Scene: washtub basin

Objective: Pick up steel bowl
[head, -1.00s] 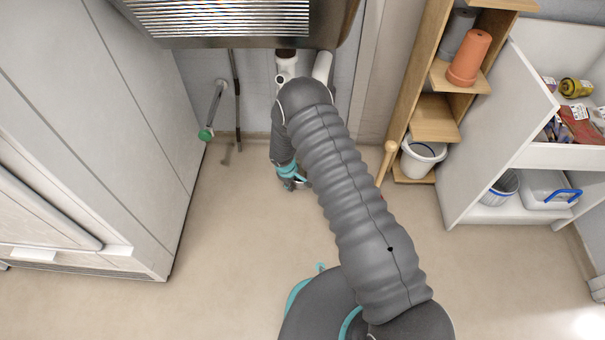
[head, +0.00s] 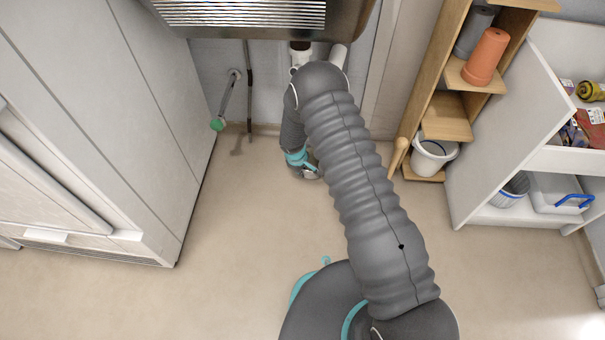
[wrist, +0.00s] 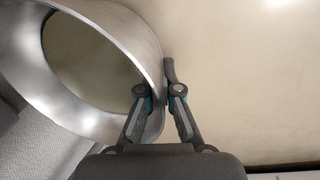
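The steel bowl (wrist: 75,108) fills the left of the wrist view, with its shiny rim running from the top left down to my fingers. My gripper (wrist: 158,88) has one finger on the inner side of the bowl's wall and the other on the outside. The fingers are close together, pinching the wall between them. In the head view my gripper (head: 303,162) is low, below the basin, mostly hidden by my arm. Only a small silvery bit near it shows there. I cannot tell how far the bowl is from the floor.
The basin (head: 260,22) overhangs at the top. A pipe with a green end (head: 217,124) hangs by the wall. White cabinets (head: 100,110) stand left. A wooden shelf (head: 445,118) with a white bucket (head: 433,157) stands right, beside a white open unit (head: 520,130). The floor in front is clear.

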